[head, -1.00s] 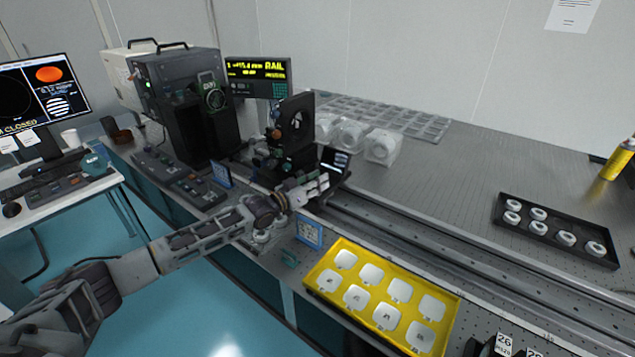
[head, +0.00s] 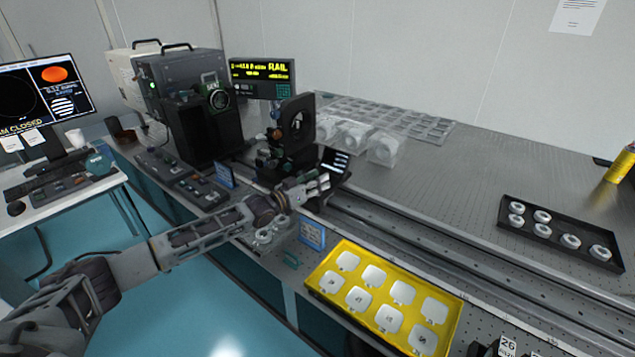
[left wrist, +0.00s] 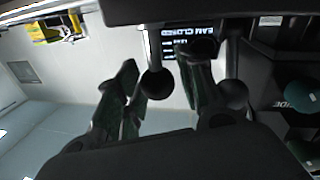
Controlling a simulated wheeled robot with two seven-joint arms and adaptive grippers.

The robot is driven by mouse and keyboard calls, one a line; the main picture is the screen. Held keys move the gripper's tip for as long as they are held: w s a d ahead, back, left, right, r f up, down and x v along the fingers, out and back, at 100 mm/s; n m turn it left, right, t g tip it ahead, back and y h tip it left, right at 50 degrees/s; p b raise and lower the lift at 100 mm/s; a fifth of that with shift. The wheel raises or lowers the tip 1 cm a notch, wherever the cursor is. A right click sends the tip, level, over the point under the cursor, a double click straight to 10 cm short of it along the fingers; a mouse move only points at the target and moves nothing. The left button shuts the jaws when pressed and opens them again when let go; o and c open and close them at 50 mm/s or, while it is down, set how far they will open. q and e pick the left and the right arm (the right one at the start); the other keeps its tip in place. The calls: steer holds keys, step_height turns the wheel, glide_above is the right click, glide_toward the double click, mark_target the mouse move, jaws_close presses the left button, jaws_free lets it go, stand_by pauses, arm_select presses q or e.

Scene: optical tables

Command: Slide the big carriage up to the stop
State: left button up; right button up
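The tall black mount with a round opening (head: 298,125), which looks like the big carriage, stands at the left end of the long rail (head: 420,233) in the head view. Its base is partly hidden. My left gripper (head: 322,184) is low in front of it, by a small tilted screen (head: 335,162). In the left wrist view my left gripper's fingers (left wrist: 158,95) stand apart, with a dark round knob (left wrist: 158,84) showing between them; I cannot tell whether they touch it. I cannot make out the stop. My right gripper is not in view.
A yellow tray (head: 452,335) of white pieces lies in front of the rail. A black tray (head: 560,251) of white rings lies behind it at right. A dark instrument (head: 190,95) and a yellow-lettered readout (head: 262,78) stand at the back left.

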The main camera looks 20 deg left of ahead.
arm_select(q)
steer(key=shift+s, duration=0.1)
steer(key=v, duration=1.2)
stand_by(1.0)
steer(key=shift+f, duration=0.1)
stand_by(0.4)
